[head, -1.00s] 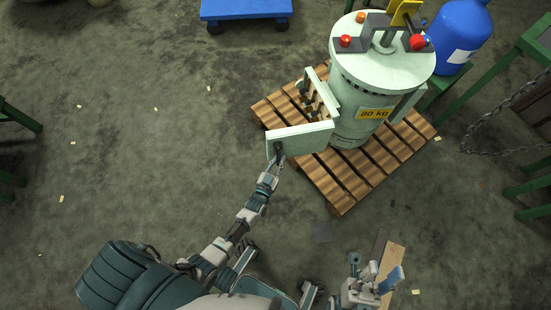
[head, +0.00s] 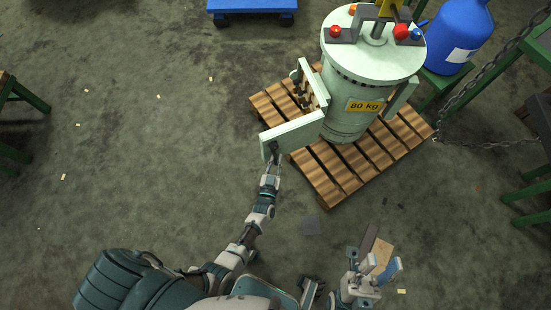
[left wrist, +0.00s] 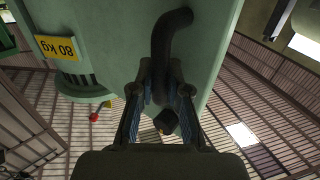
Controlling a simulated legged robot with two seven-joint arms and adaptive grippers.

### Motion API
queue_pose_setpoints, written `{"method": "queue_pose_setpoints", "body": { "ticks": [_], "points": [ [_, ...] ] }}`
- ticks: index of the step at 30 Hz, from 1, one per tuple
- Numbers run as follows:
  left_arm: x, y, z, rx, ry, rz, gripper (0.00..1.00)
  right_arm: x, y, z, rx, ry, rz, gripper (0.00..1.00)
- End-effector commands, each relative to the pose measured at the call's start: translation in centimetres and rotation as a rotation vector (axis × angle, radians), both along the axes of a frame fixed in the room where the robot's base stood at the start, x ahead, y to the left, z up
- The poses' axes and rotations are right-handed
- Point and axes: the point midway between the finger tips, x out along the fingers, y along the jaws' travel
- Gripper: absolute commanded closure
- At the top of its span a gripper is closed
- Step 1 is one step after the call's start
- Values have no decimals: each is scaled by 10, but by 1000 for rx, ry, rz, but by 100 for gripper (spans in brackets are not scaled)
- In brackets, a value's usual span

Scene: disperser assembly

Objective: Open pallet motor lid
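The pale green motor (head: 350,110) stands upright on the wooden pallet (head: 335,185), with a yellow 80 KG label. Its lid (head: 290,135) stands swung out on the left side, apart from the body along its near edge. My left gripper (head: 275,160) is at the lid's outer face. In the left wrist view, a dark curved handle (left wrist: 162,45) on the lid runs between the fingers of my left gripper (left wrist: 162,75), whose tips close on it from both sides.
A blue barrel (head: 458,35) stands on a green stand behind the motor at right. A chain (head: 480,85) hangs at the right. A blue cart (head: 252,6) is at the top. The concrete floor left of the lid is clear.

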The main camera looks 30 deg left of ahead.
Motion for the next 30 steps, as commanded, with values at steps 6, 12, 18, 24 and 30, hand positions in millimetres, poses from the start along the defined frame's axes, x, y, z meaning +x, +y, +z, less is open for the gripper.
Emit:
{"method": "queue_pose_setpoints", "body": {
  "ticks": [6, 12, 18, 24, 30],
  "points": [
    [4, -3, 4, 2, -6, -7, 59, 0, 0, 0, -8, -4, 1, 60],
    [2, -2, 2, 2, -3, -5, 59, 0, -1, 1, -8, -6, 0, 60],
    [-19, -7, 1, -1, 0, -4, 59, -2, -1, 1, -6, -7, 0, 60],
    [-52, -16, 1, 1, -2, -6, 59, -2, 0, 1, -6, -5, 0, 60],
    [-68, -20, 1, 1, -4, -6, 59, -2, 0, 1, -6, -5, 0, 60]
  ]
}}
